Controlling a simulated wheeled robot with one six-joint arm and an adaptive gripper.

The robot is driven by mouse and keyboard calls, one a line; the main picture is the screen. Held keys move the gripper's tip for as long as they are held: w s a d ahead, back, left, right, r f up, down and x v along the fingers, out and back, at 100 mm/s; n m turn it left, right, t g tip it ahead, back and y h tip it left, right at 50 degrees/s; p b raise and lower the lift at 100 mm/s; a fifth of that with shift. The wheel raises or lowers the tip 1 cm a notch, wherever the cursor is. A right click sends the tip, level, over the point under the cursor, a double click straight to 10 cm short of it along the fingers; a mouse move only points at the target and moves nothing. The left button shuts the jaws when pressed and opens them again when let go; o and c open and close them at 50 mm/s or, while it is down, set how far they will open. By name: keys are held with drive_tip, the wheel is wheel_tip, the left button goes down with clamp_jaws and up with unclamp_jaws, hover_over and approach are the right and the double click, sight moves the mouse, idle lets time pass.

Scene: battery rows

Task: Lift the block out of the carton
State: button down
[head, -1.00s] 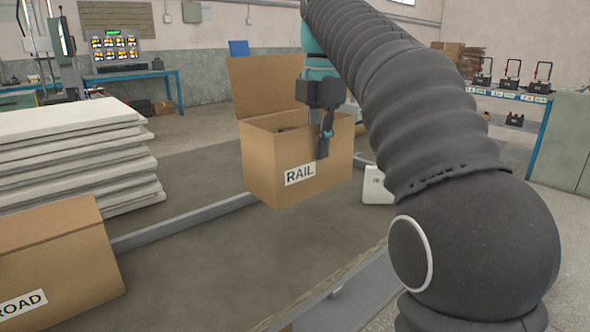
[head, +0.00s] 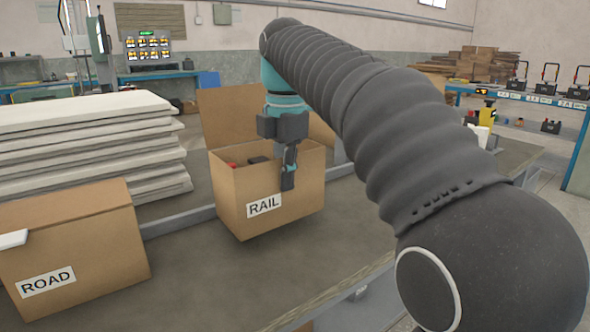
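The brown carton marked RAIL (head: 237,207) stands on the table with its flaps up. Inside, a dark block-like thing (head: 257,160) and a small red thing (head: 232,165) show just above the near wall; the rest of the contents is hidden. My gripper (head: 289,178) points down at the carton's near side.
A carton marked ROAD (head: 85,248) stands at the front left, with a white edge at its left. A stack of pale boards (head: 90,155) lies behind it. A grey rail (head: 180,219) runs behind the cartons. The table in front of the RAIL carton is clear.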

drive_tip(key=shift+f+b, duration=0.3)
drive_tip(key=shift+f, duration=1)
drive_tip(key=c, duration=1.3)
unclamp_jaws()
drive_tip(key=shift+f, duration=0.15)
drive_tip(key=r+p, duration=0.2)
drive_tip(key=r, duration=0.4)
drive_tip(key=r+p, duration=0.2)
drive_tip(key=r, duration=0.4)
drive_tip(key=shift+s+d, duration=0.15)
drive_tip(key=shift+s, duration=0.05)
